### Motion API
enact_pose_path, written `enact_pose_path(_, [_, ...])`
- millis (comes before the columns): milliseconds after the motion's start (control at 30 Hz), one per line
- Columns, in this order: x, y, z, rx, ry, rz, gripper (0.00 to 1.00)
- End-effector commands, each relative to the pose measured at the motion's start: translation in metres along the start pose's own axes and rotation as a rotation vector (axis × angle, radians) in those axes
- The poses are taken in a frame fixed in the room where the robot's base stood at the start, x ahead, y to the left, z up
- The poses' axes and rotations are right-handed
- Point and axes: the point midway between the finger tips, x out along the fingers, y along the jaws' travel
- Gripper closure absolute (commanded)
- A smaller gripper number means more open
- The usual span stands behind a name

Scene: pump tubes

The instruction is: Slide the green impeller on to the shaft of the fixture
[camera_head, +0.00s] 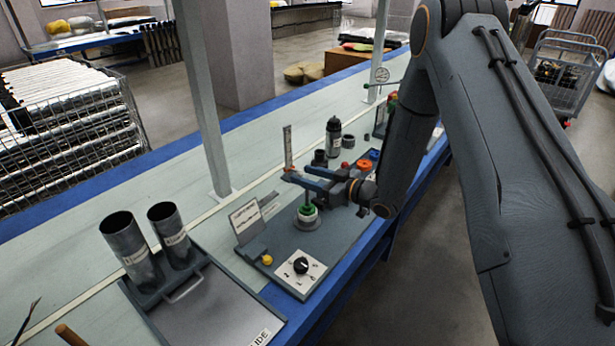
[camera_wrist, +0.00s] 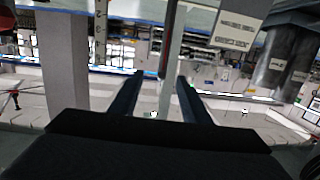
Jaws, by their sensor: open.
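The green impeller (camera_head: 307,210) is on the fixture, around the upright shaft (camera_head: 306,198) and just above a white collar (camera_head: 306,219). The shaft's thin tip shows above the green. My gripper (camera_head: 296,173) is open and held level above and a little behind the impeller, apart from it. Its fingers point left in the head view. In the wrist view, both fingers of my gripper (camera_wrist: 161,80) are spread with nothing held between them. The impeller cannot be made out in the wrist view.
The fixture's grey base plate (camera_head: 330,238) carries a sign card (camera_head: 246,216), a yellow button (camera_head: 267,260) and a dial panel (camera_head: 300,272). Two metal tubes (camera_head: 127,242) (camera_head: 169,230) stand in a holder at left. A dark bottle (camera_head: 333,136) and small parts stand behind my gripper.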

Motion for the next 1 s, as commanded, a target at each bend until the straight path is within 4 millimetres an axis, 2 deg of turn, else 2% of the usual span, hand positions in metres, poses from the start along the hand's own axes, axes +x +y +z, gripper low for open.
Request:
enact_pose_path(167, [-0.012,0.001,0.0,0.0,0.0,0.001,0.57])
enact_pose_path(400, [-0.051,0.001,0.001,0.0,0.0,0.003,0.57])
enact_pose_path(600, [-0.073,0.001,0.0,0.0,0.0,0.002,0.57])
enact_pose_path(1000, [-0.078,0.0,0.0,0.0,0.0,0.0,0.57])
